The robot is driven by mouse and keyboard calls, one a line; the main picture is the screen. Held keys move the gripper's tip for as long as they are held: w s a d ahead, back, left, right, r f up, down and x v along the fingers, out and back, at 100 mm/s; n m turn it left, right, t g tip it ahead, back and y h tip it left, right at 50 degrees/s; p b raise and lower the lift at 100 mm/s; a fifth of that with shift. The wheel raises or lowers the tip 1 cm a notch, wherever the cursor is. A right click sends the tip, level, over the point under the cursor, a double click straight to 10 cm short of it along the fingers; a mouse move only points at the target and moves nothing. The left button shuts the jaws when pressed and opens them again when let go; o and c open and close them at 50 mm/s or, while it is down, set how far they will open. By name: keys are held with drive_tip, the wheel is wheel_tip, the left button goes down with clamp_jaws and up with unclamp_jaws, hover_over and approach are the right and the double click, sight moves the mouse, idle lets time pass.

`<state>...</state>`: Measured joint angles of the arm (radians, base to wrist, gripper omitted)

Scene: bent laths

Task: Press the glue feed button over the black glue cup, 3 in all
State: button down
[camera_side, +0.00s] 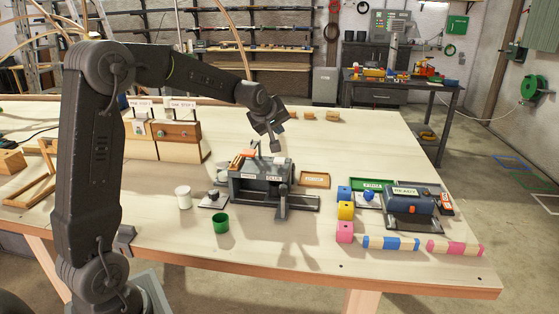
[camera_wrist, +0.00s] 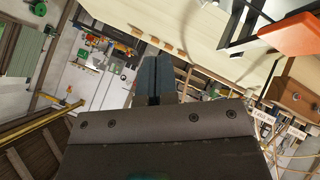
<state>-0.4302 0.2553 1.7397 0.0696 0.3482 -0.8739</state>
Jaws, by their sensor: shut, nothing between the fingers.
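My gripper (camera_side: 273,143) is shut and empty. It hangs in the air above and behind a grey station (camera_side: 262,182) with small lettered labels on its front. Orange parts (camera_side: 240,160) sit on the station's top. In the wrist view the shut fingers (camera_wrist: 154,80) point past the table's edge, with no contact in sight. I cannot tell which part is the glue feed button. A white cup (camera_side: 183,197) and a green cup (camera_side: 221,223) stand left of the station. A small dark piece (camera_side: 213,194) sits on a pale plate between; I cannot tell whether it is the black glue cup.
A wooden box (camera_side: 178,139) with a label on top stands at back left. On the right are a blue labelled machine (camera_side: 409,201), a green tray (camera_side: 372,184), coloured blocks (camera_side: 345,211) and striped laths (camera_side: 390,243). The table's front middle is clear.

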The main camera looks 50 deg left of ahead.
sight(277, 160)
drive_tip(key=shift+f, duration=3.15)
drive_tip(key=shift+f, duration=0.4)
drive_tip(key=shift+f, duration=0.8)
idle(0.3)
drive_tip(key=shift+r, duration=1.25)
drive_tip(key=shift+r, duration=2.5)
